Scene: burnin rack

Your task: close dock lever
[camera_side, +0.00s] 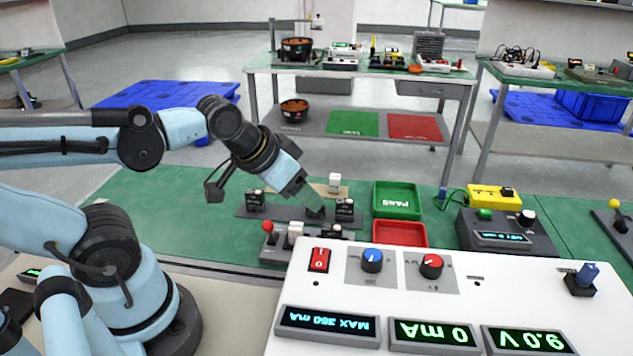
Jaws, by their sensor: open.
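My gripper (316,207) is open and points down and to the right over a dark rail (283,214) on the green bench mat. Its tip is close to a small black block (345,209) at the rail's right end; I cannot tell whether they touch. In front of it is a dark dock-like unit (275,256) with a red-knobbed lever (268,228) at its left, standing roughly upright. The white panel partly hides this unit. A second lever with a yellow knob (613,204) stands at the far right. I cannot tell which is the dock lever.
A white control panel (460,290) with displays and knobs fills the front right. A green tray (397,198) and red tray (399,233) lie right of my gripper. Another black block (255,199) sits on the rail's left. A dark meter box (505,236) stands farther right.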

